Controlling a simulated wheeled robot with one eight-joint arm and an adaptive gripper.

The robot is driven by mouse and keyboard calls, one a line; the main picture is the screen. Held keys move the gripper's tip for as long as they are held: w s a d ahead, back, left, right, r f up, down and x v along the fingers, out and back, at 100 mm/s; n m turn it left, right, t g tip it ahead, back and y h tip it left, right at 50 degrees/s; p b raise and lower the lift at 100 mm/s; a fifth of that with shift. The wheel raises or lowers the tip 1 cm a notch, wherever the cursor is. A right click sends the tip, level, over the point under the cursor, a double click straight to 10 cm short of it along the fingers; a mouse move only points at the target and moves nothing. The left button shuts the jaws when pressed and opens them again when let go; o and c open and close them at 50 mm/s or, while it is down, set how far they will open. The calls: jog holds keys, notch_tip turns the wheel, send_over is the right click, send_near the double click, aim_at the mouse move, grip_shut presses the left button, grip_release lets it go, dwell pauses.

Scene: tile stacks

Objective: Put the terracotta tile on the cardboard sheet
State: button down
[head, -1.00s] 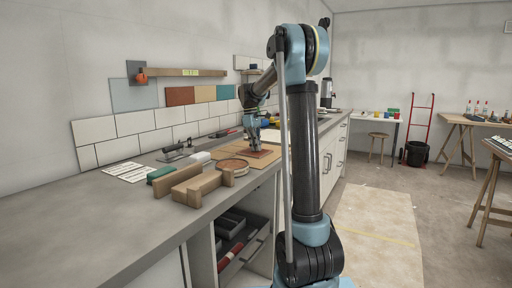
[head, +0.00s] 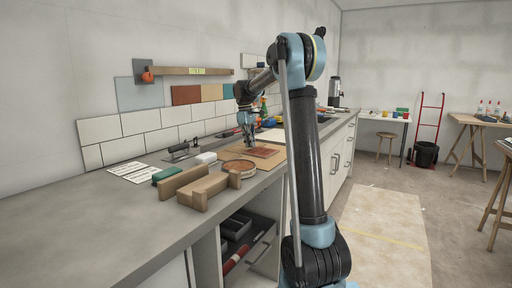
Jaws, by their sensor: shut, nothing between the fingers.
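A flat reddish-brown terracotta tile (head: 264,153) lies on the tan cardboard sheet (head: 270,164) on the grey counter. My gripper (head: 251,143) is just above and behind the left part of the tile, pointing down. Its fingers look shut with nothing held. The gripper is small in the view, so the exact gap to the tile is hard to judge.
A round brown disc (head: 238,166) lies left of the sheet. Tiles line the wall behind. The near counter (head: 120,230) is clear.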

aim_at(263, 155)
jog(key=shift+w+a, duration=0.85)
jog(key=shift+a, duration=0.25)
jog(key=shift+w+a, duration=0.8)
jog(key=shift+a, duration=0.25)
